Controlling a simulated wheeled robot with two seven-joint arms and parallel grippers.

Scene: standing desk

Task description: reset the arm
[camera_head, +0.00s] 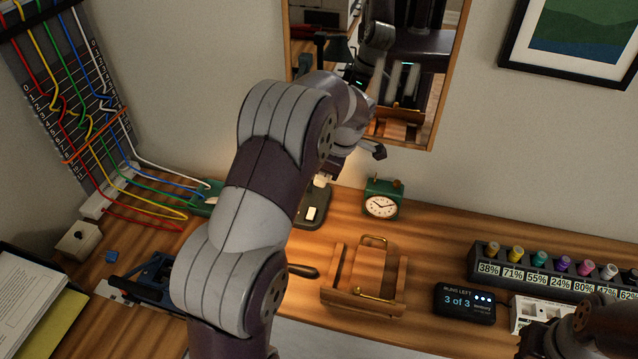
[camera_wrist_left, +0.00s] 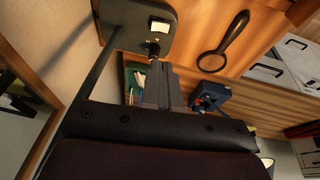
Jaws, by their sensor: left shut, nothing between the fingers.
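My left arm (camera_head: 262,190) rises from the bottom of the head view and bends toward the back of the desk. My left gripper (camera_head: 322,180) is partly hidden behind the arm, near a dark base with a white switch (camera_head: 312,213). In the left wrist view the gripper (camera_wrist_left: 154,50) is shut and empty, its tips close to that base (camera_wrist_left: 143,30). I cannot tell whether they touch it. Part of my right arm (camera_head: 590,330) shows at the bottom right; its gripper is not in view.
A mirror (camera_head: 432,135) hangs behind the arm. A green clock (camera_head: 382,200), a wooden tray (camera_head: 345,300), a display (camera_head: 464,303) and a vial rack (camera_head: 485,255) stand to the right. A cable board (camera_head: 75,125) is left. A magnifying glass (camera_wrist_left: 232,38) lies near the base.

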